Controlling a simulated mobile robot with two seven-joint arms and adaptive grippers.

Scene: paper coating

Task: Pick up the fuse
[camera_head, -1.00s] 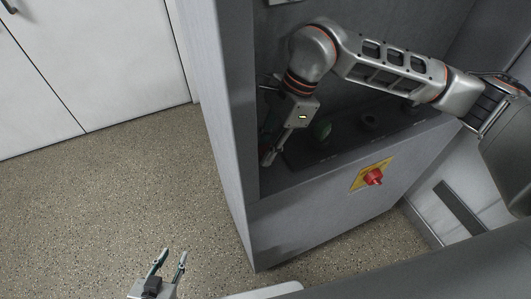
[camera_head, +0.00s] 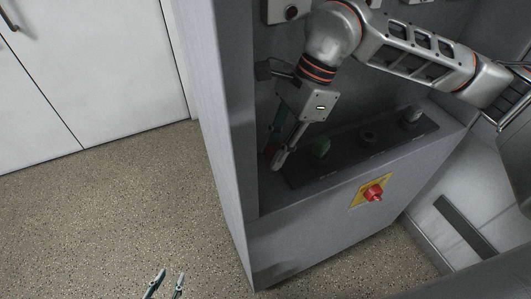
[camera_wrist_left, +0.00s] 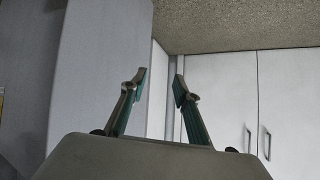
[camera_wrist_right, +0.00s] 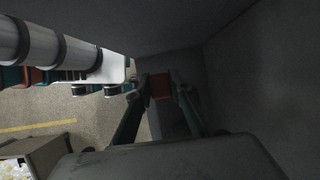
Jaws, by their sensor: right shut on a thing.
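A small red piece (camera_wrist_right: 160,86), which looks like the fuse, sits between the fingertips of my right gripper (camera_wrist_right: 159,88) in the right wrist view. That gripper is shut on it. My left gripper (camera_head: 165,283) is open and empty low in the head view, out over the floor. Its two fingers stand apart in the left wrist view (camera_wrist_left: 160,85).
The cabinet's sloped dark panel (camera_head: 385,141) carries knobs under my right arm. A red switch on a yellow plate (camera_head: 359,198) is on its front. The cabinet's left wall is close to my right gripper. White cupboard doors (camera_head: 110,70) stand at left, with clear floor (camera_head: 130,210) before them.

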